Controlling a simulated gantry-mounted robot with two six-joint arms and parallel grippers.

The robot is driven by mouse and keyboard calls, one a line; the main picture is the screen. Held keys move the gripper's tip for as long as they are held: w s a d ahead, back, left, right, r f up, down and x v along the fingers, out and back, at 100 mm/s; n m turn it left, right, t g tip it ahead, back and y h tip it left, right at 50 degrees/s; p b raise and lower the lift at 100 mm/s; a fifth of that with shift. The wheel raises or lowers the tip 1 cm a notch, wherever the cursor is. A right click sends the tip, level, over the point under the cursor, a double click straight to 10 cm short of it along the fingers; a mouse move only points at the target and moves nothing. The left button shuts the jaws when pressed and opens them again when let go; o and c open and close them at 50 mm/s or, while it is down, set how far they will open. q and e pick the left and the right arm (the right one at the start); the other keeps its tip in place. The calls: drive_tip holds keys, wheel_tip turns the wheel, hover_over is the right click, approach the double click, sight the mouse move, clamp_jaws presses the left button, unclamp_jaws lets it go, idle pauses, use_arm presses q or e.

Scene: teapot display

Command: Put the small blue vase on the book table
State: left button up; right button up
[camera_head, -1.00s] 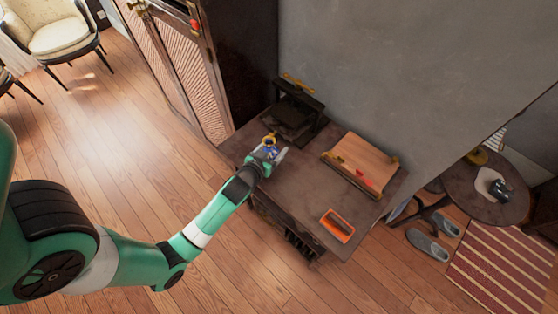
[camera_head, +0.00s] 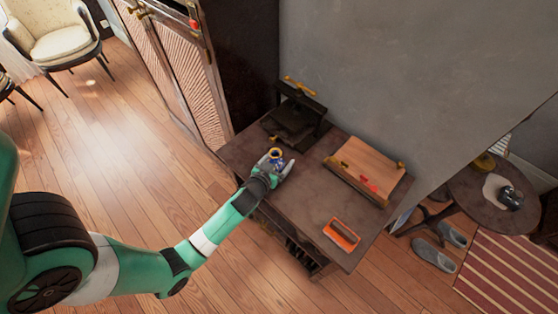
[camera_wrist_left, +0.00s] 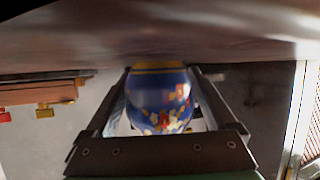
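The small blue vase (camera_head: 276,155) has a gold rim and shows at the end of my left arm, over the left part of the book table (camera_head: 305,195). In the left wrist view the vase (camera_wrist_left: 158,100) is dark blue with red, white and yellow patterning and a gold band. My left gripper (camera_head: 281,166) has a finger on each side of the vase and is shut on it. The dark table surface (camera_wrist_left: 150,40) appears close to the vase; I cannot tell whether they touch. My right gripper is out of view.
A dark book press (camera_head: 294,118) stands at the table's back left. A wooden board with clamps (camera_head: 366,168) lies to the right, and an orange-framed tool (camera_head: 341,234) near the front right edge. The table's middle is clear. A round table (camera_head: 480,205) stands farther right.

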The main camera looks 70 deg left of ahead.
use_arm(q)
drive_tip(key=shift+o, duration=0.4)
drive_tip(key=shift+r+p, duration=0.3)
drive_tip(key=p+v, duration=0.2)
drive_tip(key=v, duration=1)
drive_tip(key=shift+f, duration=0.1)
